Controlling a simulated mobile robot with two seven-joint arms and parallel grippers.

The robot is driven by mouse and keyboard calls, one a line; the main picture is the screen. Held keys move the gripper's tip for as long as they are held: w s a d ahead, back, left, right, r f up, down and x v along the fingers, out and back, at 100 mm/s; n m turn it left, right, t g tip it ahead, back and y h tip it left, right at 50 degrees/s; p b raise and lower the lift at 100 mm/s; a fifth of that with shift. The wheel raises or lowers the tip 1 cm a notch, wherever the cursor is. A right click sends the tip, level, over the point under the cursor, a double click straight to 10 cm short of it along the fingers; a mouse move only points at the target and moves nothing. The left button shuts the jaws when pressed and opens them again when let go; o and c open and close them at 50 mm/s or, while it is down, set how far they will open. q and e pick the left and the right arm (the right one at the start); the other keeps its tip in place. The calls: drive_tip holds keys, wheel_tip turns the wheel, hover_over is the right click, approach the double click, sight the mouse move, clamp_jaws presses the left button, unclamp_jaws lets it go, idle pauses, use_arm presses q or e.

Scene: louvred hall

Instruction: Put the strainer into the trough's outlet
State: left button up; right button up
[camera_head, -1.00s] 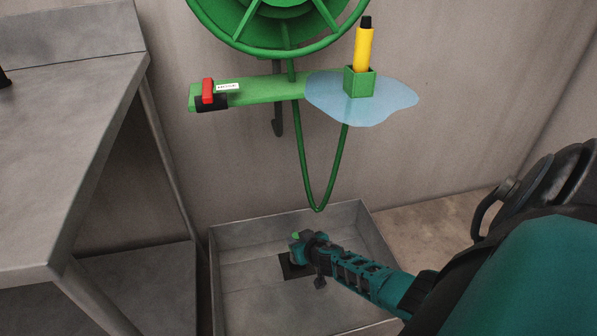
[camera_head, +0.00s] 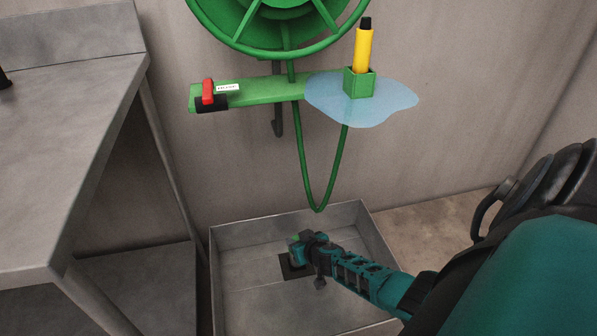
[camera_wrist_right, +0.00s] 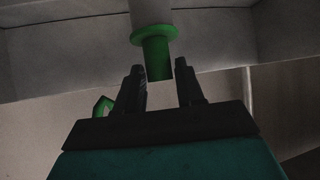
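The grey trough (camera_head: 232,246) stands low against the wall, with its outlet, a dark square (camera_head: 285,270), in the floor. My right gripper (camera_head: 297,246) is over the outlet, inside the trough. In the right wrist view the strainer (camera_wrist_right: 157,56) shows a green flange and stub, with a grey tube beyond. The stub's end is between the fingertips of my right gripper (camera_wrist_right: 161,78); a narrow gap shows on its right side, so the fingers look open around it. The tube's far end is out of frame; I cannot tell whether it is in the outlet. My left gripper is not in view.
A grey metal bench (camera_head: 70,150) stands at the left. Above the trough are a green hose reel (camera_head: 285,50), a hanging hose loop (camera_head: 302,165) and a green bracket (camera_head: 255,92) holding a yellow nozzle (camera_head: 363,50). A red-handled valve (camera_head: 208,92) sits on the bracket.

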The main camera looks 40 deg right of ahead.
drive_tip(key=o, duration=0.4)
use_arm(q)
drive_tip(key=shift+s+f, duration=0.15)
use_arm(e)
drive_tip(key=shift+r+p, duration=0.25)
drive_tip(key=shift+p, duration=0.05)
use_arm(q)
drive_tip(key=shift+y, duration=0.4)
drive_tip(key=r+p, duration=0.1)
drive_tip(key=p, duration=0.1)
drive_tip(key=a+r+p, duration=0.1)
drive_tip(key=p, duration=0.1)
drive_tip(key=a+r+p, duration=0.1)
drive_tip(key=p, duration=0.1)
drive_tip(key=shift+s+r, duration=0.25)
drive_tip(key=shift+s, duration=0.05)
use_arm(e)
drive_tip(key=s+r, duration=0.3)
drive_tip(key=r, duration=0.2)
drive_tip(key=shift+a+r, duration=0.35)
drive_tip(key=shift+a, duration=0.05)
